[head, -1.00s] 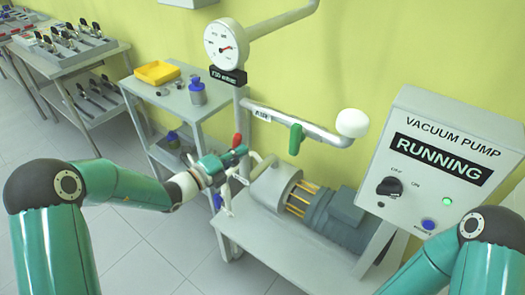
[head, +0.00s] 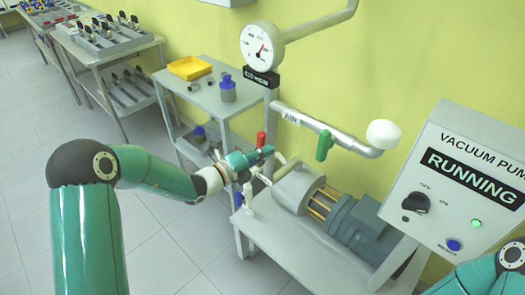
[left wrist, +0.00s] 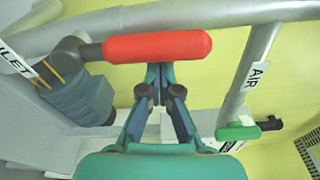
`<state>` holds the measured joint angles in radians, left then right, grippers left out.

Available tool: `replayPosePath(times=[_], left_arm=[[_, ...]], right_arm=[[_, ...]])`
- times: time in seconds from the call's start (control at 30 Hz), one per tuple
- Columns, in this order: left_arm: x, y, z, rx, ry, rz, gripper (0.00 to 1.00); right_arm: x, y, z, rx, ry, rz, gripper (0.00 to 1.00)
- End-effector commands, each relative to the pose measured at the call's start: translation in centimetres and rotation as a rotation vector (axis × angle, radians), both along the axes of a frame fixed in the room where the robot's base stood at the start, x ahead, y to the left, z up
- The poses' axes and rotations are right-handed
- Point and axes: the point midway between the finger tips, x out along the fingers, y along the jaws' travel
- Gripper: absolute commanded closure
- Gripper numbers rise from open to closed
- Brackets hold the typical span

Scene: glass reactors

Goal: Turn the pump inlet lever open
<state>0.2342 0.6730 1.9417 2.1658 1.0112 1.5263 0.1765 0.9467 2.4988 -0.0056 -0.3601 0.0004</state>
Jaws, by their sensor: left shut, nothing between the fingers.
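The pump inlet lever has a red handle (head: 261,139), which stands upright beside the pipe in the head view. In the left wrist view the red handle (left wrist: 157,46) lies across the upper middle, beside a pipe with a partly seen "LET" label (left wrist: 15,60). My left gripper (head: 266,151) is at the lever, just below the red handle in the head view. In the left wrist view its fingers (left wrist: 159,80) are together and empty, with their tips at the handle's lower edge. I cannot tell whether they touch it. My right gripper is out of view.
A green lever (head: 324,145) hangs on the pipe labelled AIR. The pump (head: 350,222) sits on a grey stand below. The control box (head: 465,185) reads "VACUUM PUMP RUNNING", with a green light lit. A gauge (head: 262,46) is above. A cart (head: 205,100) stands behind.

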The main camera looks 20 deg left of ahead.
Motion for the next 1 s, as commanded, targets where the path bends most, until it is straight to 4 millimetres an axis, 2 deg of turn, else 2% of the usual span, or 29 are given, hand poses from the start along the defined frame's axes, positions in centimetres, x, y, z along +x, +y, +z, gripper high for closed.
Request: replayPosePath(times=[0.2, 0.4, 0.6, 0.8, 1.0], left_arm=[[-0.7, -3.4, -0.6, 0.0, 0.001, -0.005, 1.0], [-4.3, -0.4, -0.4, 0.001, 0.001, 0.005, 1.0], [-7.3, 1.6, -0.3, 0.001, 0.001, 0.003, 1.0], [-8.7, 2.4, -0.3, 0.0, 0.0, 0.0, 1.0], [-8.9, 2.5, -0.3, -0.001, 0.001, 0.0, 1.0]], right_arm=[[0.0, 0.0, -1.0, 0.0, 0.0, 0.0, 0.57], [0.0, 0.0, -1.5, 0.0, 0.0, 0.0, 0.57], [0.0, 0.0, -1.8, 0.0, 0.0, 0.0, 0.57], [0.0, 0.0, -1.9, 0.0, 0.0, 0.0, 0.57], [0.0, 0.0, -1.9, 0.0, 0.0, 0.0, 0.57]])
